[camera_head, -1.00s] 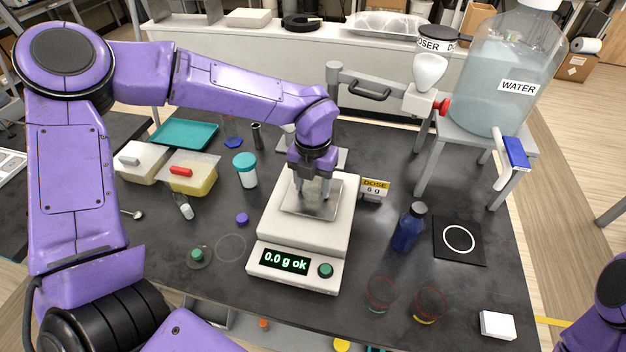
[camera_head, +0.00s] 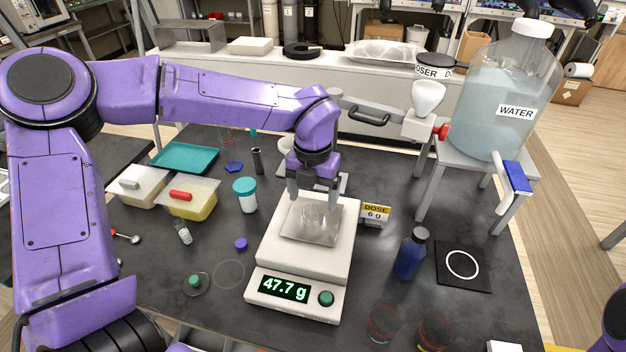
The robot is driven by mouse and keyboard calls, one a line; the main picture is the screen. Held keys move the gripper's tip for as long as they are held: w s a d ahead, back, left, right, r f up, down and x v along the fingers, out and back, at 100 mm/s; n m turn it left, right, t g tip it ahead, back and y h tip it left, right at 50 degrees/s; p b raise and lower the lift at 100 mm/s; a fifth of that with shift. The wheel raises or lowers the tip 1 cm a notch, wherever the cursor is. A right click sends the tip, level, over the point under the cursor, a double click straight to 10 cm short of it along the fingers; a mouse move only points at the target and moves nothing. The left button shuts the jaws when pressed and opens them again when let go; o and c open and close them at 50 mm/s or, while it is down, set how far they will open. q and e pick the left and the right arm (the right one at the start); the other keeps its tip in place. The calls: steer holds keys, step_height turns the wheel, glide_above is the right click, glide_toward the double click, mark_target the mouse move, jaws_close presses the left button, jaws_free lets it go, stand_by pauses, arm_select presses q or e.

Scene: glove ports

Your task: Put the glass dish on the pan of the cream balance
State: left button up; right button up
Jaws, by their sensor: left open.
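The cream balance (camera_head: 341,259) stands in the middle of the dark table, and its display reads 47.7 g. The glass dish (camera_head: 313,216) is clear and sits on the balance's square metal pan (camera_head: 297,235). My left gripper (camera_head: 313,196) is above the pan with its fingers spread apart, one on each side of the dish's top; I cannot tell whether they touch it. My right gripper is out of view; only a piece of purple arm shows at the lower right edge.
The doser arm (camera_head: 372,114) reaches over behind. A white-and-teal jar (camera_head: 245,195) stands to the left. A water jug (camera_head: 510,90) sits on a stand at right.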

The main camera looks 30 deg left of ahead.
mark_target(313, 218)
arm_select(q)
step_height(313, 218, up, 7)
steer(key=shift+r+b, duration=0.2)
steer(key=shift+b, duration=0.15)
